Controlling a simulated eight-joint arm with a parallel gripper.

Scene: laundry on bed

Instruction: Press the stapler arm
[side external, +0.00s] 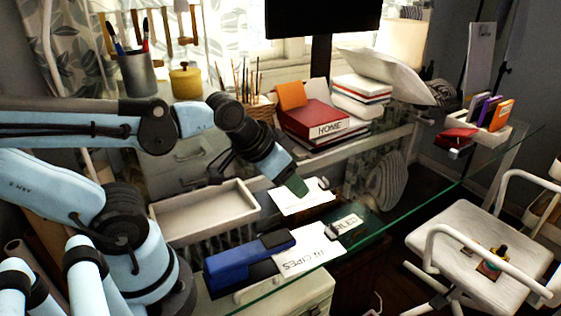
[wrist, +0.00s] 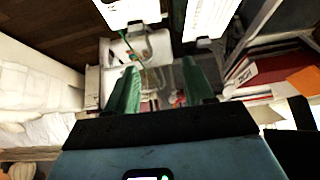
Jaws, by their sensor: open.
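The blue stapler (side external: 245,258) lies on the glass desk in the side view, near the front edge. Its long blue arm is on top, with a dark part at its right end. I cannot make out the stapler in the wrist view. My gripper (side external: 297,187) hangs above the desk, behind and to the right of the stapler, apart from it. In the wrist view my gripper (wrist: 160,88) shows two green fingers spread apart with nothing between them.
A RECIPES card (side external: 308,252) lies right of the stapler, with a RULES label (side external: 346,225) beyond. An empty pale tray (side external: 204,212) sits behind the stapler. Red HOME binder (side external: 318,123) and books stand at the back. A white chair (side external: 470,240) is at right.

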